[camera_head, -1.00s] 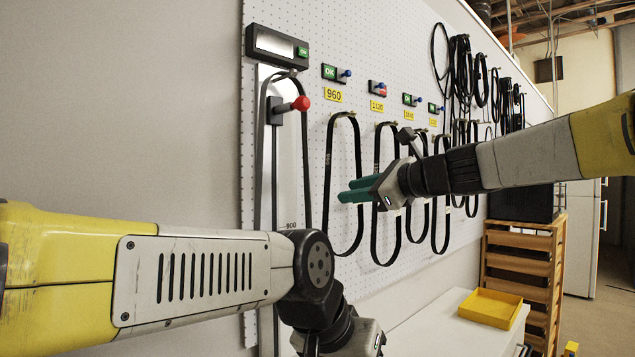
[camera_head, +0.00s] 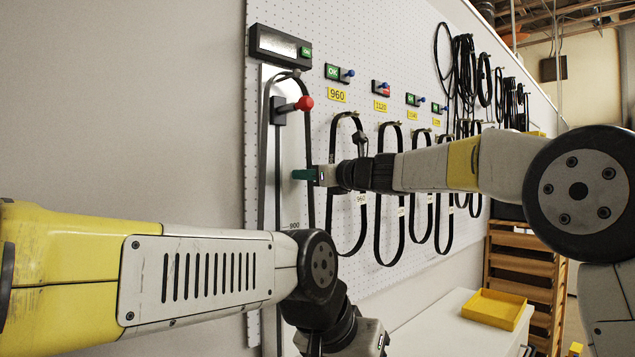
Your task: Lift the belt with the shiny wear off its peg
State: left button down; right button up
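A black belt (camera_head: 264,150) loops over the top of the measuring gauge at the left of the pegboard. More belts hang on pegs: one under the 960 label (camera_head: 337,95), one under the 1120 label (camera_head: 381,106), whose lower loop (camera_head: 388,264) shows, and others to the right. Shiny wear is too fine to make out on any belt. My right gripper (camera_head: 304,174) has green fingers pointing left, overlapping the right strand of the gauge belt in the picture. Its fingers line up edge-on, so opening and contact are unclear. My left gripper is below the picture; only its wrist shows.
The gauge has a red knob (camera_head: 304,104) and a display box (camera_head: 280,45) with a green light. Small sign boxes with blue knobs sit above the pegs; the 1120 one (camera_head: 380,87) shows red. A yellow tray (camera_head: 493,309) stands on a white bench (camera_head: 432,327).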

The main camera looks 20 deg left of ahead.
grip_shut()
dwell(1.4)
